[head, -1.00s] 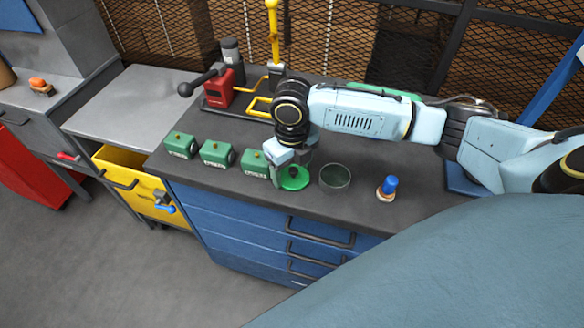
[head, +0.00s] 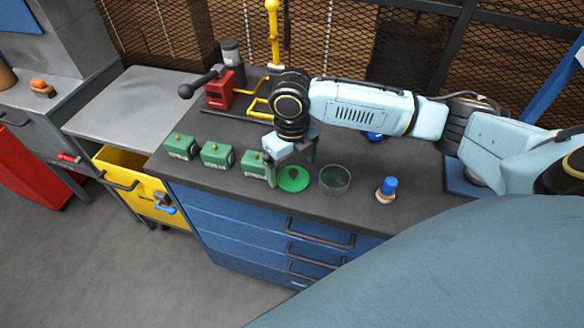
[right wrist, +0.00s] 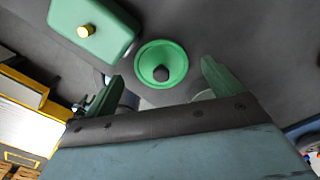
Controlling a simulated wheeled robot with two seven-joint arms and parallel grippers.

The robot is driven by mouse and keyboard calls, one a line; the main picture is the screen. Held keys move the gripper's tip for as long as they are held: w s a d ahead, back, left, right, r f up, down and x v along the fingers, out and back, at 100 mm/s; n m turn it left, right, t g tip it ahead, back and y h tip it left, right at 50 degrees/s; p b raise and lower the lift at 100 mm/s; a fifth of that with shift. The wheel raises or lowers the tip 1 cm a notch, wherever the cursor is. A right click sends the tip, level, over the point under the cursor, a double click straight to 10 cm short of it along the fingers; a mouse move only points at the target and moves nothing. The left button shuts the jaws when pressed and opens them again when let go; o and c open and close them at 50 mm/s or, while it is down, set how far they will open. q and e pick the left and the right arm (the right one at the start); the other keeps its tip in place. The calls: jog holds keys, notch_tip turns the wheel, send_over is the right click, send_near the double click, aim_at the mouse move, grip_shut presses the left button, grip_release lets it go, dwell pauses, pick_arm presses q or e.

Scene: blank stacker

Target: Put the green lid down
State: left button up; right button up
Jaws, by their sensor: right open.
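The green lid (head: 293,180) is a round disc with a dark knob and lies on the dark worktop, just left of the glass bowl (head: 335,180). My right gripper (head: 290,164) is open and empty, just behind and above the lid. In the right wrist view the lid (right wrist: 148,58) lies ahead of the gap between the two green fingers (right wrist: 162,88), and neither finger touches it in that view. My left gripper is in neither view.
Three green boxes (head: 217,155) stand in a row left of the lid; the nearest is close to my left finger. A blue-topped stamp-like object (head: 389,186) stands right of the bowl. A red press (head: 219,92) and a yellow post (head: 273,30) stand behind.

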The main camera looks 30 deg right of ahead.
aim_at(292, 170)
notch_tip(292, 170, up, 10)
jog(key=p, duration=0.1)
jog(key=shift+r, duration=0.1)
dwell(0.5)
